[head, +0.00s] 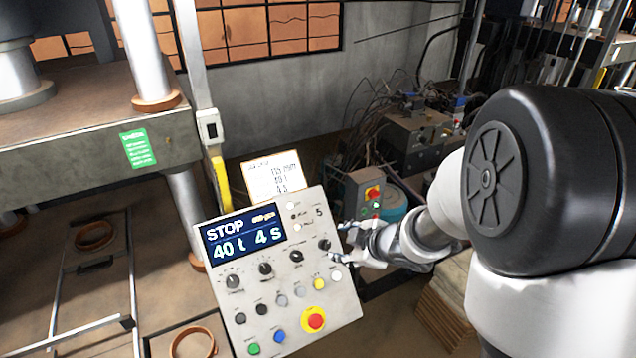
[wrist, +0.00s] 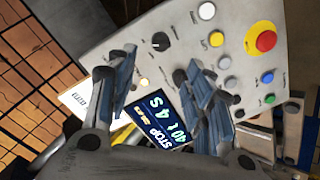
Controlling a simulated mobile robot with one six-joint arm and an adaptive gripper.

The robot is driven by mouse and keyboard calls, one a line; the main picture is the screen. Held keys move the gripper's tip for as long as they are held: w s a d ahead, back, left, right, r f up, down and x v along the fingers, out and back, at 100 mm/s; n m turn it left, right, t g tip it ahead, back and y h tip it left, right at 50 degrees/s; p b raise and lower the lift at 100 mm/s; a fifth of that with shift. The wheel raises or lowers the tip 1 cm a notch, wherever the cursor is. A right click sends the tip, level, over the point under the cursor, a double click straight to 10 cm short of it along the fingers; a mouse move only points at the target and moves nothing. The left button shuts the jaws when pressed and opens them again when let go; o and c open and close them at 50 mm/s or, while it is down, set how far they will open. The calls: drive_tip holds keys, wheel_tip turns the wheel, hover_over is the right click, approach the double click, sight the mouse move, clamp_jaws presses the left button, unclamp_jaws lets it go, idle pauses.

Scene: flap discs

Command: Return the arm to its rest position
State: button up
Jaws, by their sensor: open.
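My gripper (head: 352,238) is at the right edge of the control panel (head: 333,300) in the head view, with my arm coming in from the right. In the wrist view my gripper (wrist: 160,82) shows two separated fingers with nothing between them, in front of the panel (wrist: 130,60). The panel's display (head: 243,236) reads STOP, 40 t and 4 s. Below it are dark knobs, several coloured buttons and a red emergency button (head: 315,319) on a yellow base. I cannot tell from these views whether a fingertip touches the panel.
A press with thick columns (head: 140,45) stands at the left. A note card (head: 273,177) rises behind the panel. A small grey box with a red button (head: 372,193) and a cluttered machine (head: 415,130) are behind my gripper. A brown stack (head: 445,310) lies below my arm.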

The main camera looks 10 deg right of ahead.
drive_tip(key=shift+d, duration=0.1)
drive_tip(key=s+d+f+m+h+b, duration=0.25)
drive_tip(key=s+m+b, duration=0.2)
drive_tip(key=b, duration=0.35)
drive_tip(key=s+d+f+m+h+b, duration=0.1)
drive_tip(key=s+d+m+h+b, duration=0.25)
drive_tip(key=s+b, duration=0.3)
drive_tip(key=s+a+f+m+g+y+b, duration=0.1)
drive_tip(key=s+a+f+b, duration=0.3)
drive_tip(key=s, duration=0.4)
drive_tip(key=s+a+f+m+g+y+b, duration=0.2)
drive_tip(key=s+a+f+m+g+b, duration=0.1)
drive_tip(key=s, duration=0.6)
wheel_tip(320, 180, down, 3)
drive_tip(key=a+m+b, duration=0.1)
drive_tip(key=a+b, duration=0.1)
drive_tip(key=b, duration=0.2)
drive_tip(key=shift+s, duration=0.2)
drive_tip(key=shift+d, duration=0.1)
